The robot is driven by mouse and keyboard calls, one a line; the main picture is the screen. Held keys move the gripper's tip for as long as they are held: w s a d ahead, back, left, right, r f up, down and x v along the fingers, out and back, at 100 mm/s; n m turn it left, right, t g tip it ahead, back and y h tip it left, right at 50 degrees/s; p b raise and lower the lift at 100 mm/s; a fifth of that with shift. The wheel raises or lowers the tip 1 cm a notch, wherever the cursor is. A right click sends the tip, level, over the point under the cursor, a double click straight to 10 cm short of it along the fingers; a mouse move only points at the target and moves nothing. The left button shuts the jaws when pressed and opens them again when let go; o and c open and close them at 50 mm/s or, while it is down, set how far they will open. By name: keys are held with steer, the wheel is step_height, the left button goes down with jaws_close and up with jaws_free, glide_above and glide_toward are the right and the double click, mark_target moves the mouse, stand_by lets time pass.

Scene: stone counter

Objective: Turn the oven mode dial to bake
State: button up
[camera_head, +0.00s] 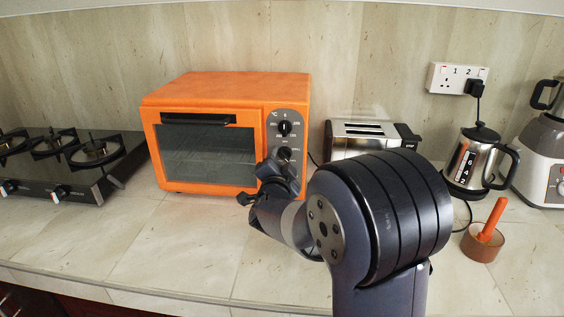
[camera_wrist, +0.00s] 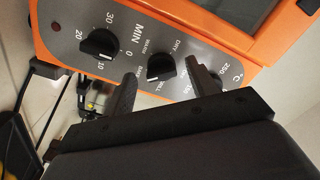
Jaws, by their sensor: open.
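The orange oven (camera_head: 225,88) stands on the counter, with a grey control panel on its right side. In the wrist view the black mode dial (camera_wrist: 160,67) is the middle knob, with WARM, OFF and a partly hidden GRILL label around it. My gripper (camera_wrist: 160,72) is open, with one finger on each side of this dial. I cannot tell whether either finger touches it.
The timer dial (camera_wrist: 100,43) is beside the left finger, and the temperature dial (camera_head: 284,128) is at the panel's top. A toaster (camera_head: 365,137) stands right of the oven, and a stove (camera_head: 70,160) stands left. A kettle (camera_head: 478,160) and brown bowl (camera_head: 482,246) are further right.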

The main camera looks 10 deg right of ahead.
steer(key=v, duration=1)
steer(key=shift+b, duration=0.35)
steer(key=p+x, duration=0.1)
steer(key=x, duration=1)
steer(key=shift+s, duration=0.1)
